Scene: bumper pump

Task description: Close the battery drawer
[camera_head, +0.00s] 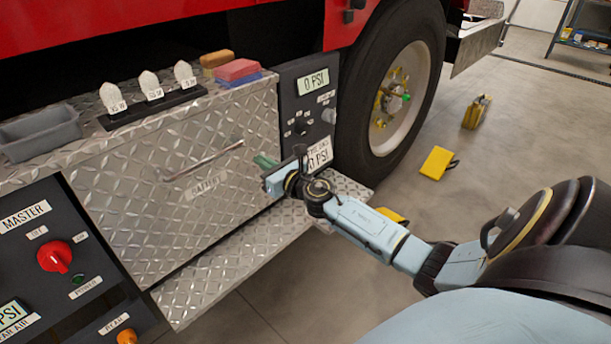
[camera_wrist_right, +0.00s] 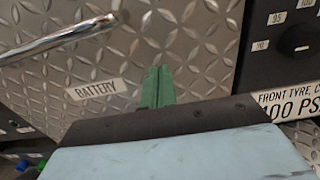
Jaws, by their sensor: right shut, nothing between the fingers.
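The battery drawer (camera_head: 150,200) has a diamond-plate front with a bar handle (camera_head: 203,160) and a BATTERY label (camera_head: 205,186). It also fills much of the right wrist view (camera_wrist_right: 200,60), with its handle (camera_wrist_right: 60,38) at upper left. Its front stands upright; I cannot tell whether it is fully flush. My right gripper (camera_head: 265,162) is shut and empty, at the right part of the drawer front. In the right wrist view its green fingers (camera_wrist_right: 157,88) point at the plate, right of the label; contact is unclear. My left gripper is not in view.
A control panel (camera_head: 311,80) with PSI readouts and the truck wheel (camera_head: 395,85) stand right of the drawer. A MASTER switch panel (camera_head: 85,245) is at left. A diamond-plate step (camera_head: 225,270) juts out below. A grey tray (camera_head: 42,132) sits on top.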

